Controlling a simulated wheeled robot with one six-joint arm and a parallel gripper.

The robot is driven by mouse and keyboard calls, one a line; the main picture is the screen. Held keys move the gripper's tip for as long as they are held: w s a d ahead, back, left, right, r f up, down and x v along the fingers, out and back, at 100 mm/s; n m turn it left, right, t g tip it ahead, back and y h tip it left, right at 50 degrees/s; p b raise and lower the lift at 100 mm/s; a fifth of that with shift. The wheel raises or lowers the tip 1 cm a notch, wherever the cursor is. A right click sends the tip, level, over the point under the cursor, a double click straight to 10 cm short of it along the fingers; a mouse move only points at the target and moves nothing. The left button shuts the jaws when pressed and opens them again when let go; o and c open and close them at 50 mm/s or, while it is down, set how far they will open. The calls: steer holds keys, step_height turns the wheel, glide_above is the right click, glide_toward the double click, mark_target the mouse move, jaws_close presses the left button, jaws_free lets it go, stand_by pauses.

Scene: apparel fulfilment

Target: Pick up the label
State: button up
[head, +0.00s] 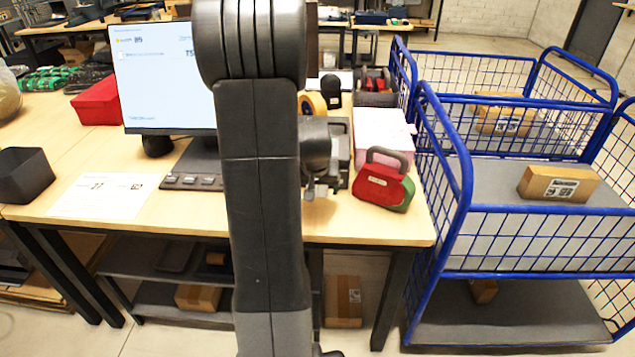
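My gripper (321,188) hangs over the work table (385,229), just right of my arm, which fills the middle of the view. It is small here, and I cannot tell whether its fingers are open or shut. A grey device (339,135), perhaps a label printer, stands right behind my gripper and is partly covered by it. I cannot make out a separate label there; one may be hidden behind my arm or gripper. A flat white printed sheet (105,196) with numbers lies on the table at the left.
A monitor (165,75) and button panel (193,181) stand left of my arm. A blue wire cart (452,150) with boxes stands right of the table. A black bin (25,175) is far left.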

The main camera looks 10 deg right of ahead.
steer(key=c, duration=0.7)
steer(key=shift+c, duration=0.2)
steer(key=shift+r+p, duration=0.45)
steer(key=shift+r, duration=0.2)
steer(key=w+d+r+p+v, duration=0.1)
steer(key=p+v, duration=0.3)
steer(key=v, duration=1)
steer(key=shift+w+a+r, duration=0.15)
steer(key=shift+w+a, duration=0.05)
steer(key=shift+w, duration=0.4)
